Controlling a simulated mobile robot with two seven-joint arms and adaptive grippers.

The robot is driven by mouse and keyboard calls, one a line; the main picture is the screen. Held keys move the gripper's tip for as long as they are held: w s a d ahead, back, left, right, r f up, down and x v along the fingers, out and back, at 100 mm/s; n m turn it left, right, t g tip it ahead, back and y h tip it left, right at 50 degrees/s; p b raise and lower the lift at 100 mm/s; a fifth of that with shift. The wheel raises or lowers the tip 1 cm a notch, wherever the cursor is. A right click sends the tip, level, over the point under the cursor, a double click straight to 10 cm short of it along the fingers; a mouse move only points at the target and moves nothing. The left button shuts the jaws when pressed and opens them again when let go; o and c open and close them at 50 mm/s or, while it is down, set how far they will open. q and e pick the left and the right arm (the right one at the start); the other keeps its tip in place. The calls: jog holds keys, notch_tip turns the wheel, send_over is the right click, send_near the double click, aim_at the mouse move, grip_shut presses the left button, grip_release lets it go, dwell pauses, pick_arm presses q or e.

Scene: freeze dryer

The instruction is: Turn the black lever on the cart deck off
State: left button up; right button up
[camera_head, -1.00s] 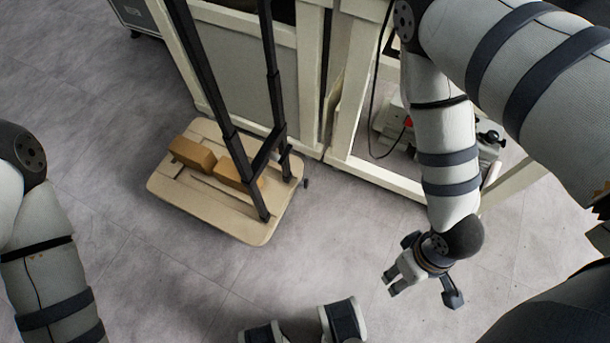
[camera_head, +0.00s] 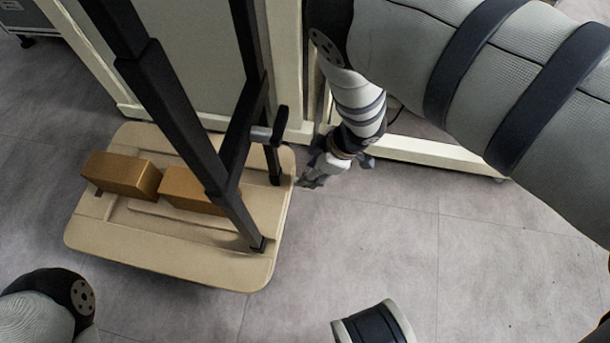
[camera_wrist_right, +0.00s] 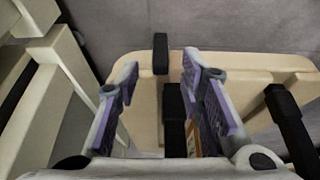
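The wooden cart deck (camera_head: 160,252) stands on the floor at left in the head view. In the right wrist view, a short black lever (camera_wrist_right: 160,54) sticks out at the edge of the deck (camera_wrist_right: 235,88). My left gripper is out of view.
Two brown boxes (camera_head: 122,175) lie on the deck. Black cart posts (camera_head: 172,115) rise from it, close to my right forearm. A cream-framed cabinet (camera_head: 425,152) stands behind. The floor (camera_head: 400,245) right of the cart is clear.

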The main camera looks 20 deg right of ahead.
jog(key=shift+b+x, duration=0.5)
jog(key=shift+x, duration=1.05)
jog(key=shift+c, duration=0.6)
grip_shut()
jog(key=shift+s+r, duration=0.1)
